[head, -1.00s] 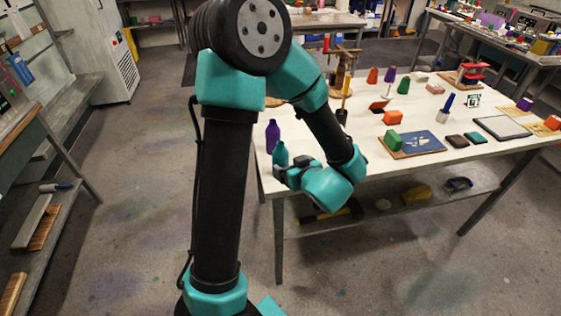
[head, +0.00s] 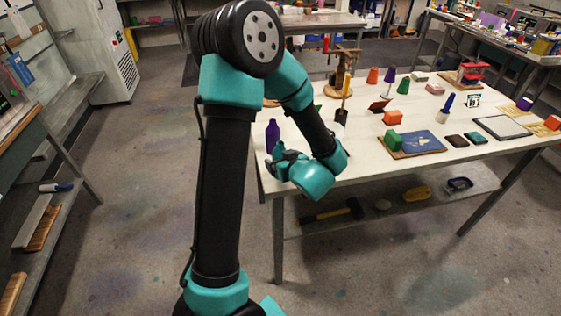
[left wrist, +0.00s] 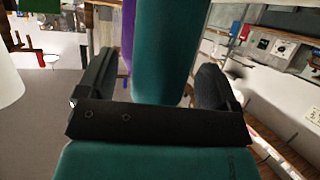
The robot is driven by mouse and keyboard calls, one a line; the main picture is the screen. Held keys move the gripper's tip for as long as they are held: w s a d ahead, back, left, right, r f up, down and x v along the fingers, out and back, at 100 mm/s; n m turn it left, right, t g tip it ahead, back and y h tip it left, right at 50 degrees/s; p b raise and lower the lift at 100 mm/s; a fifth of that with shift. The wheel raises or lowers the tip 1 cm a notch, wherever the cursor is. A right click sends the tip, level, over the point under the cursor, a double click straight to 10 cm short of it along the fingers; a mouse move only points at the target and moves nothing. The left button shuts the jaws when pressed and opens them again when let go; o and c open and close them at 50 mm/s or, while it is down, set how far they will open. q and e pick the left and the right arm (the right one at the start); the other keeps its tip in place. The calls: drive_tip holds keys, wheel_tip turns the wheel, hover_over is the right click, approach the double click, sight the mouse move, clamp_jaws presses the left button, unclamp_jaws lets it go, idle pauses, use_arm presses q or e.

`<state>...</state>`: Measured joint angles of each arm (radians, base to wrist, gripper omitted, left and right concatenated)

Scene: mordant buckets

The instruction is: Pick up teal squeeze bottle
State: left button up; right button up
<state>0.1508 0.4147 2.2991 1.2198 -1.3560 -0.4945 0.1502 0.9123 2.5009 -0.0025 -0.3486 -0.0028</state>
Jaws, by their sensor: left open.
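The teal squeeze bottle (left wrist: 165,50) fills the middle of the left wrist view, upright between the two dark fingers of my left gripper (left wrist: 156,84). The fingers are apart, with visible room on both sides of the bottle. In the head view my left gripper (head: 278,161) is at the near left corner of the white table and hides most of the bottle. Whether a finger touches the bottle cannot be told. My right gripper is in neither view.
A purple bottle (head: 272,136) stands just behind the teal one and also shows in the left wrist view (left wrist: 128,38). A wooden stand (head: 341,82) is farther back. Coloured blocks, a blue card (head: 423,143) and a framed tray (head: 503,128) lie to the right on the table (head: 362,164).

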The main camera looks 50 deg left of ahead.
use_arm(q)
drive_tip(key=shift+w+a+f, duration=0.15)
drive_tip(key=shift+a+f, duration=0.1)
drive_tip(key=shift+a, duration=0.35)
drive_tip(key=shift+c, duration=0.4)
drive_tip(key=c, duration=1)
drive_tip(key=shift+r, duration=0.15)
drive_tip(key=shift+r, duration=0.95)
drive_tip(key=shift+s+d+r, duration=0.25)
drive_tip(key=shift+d+r, duration=0.1)
drive_tip(key=shift+r, duration=0.4)
drive_tip(key=s+d, duration=0.3)
drive_tip(key=s+d+r, duration=0.1)
drive_tip(key=s+d, duration=0.2)
drive_tip(key=d, duration=0.1)
drive_tip(key=s+d, duration=0.4)
drive_tip(key=shift+d+r, duration=0.2)
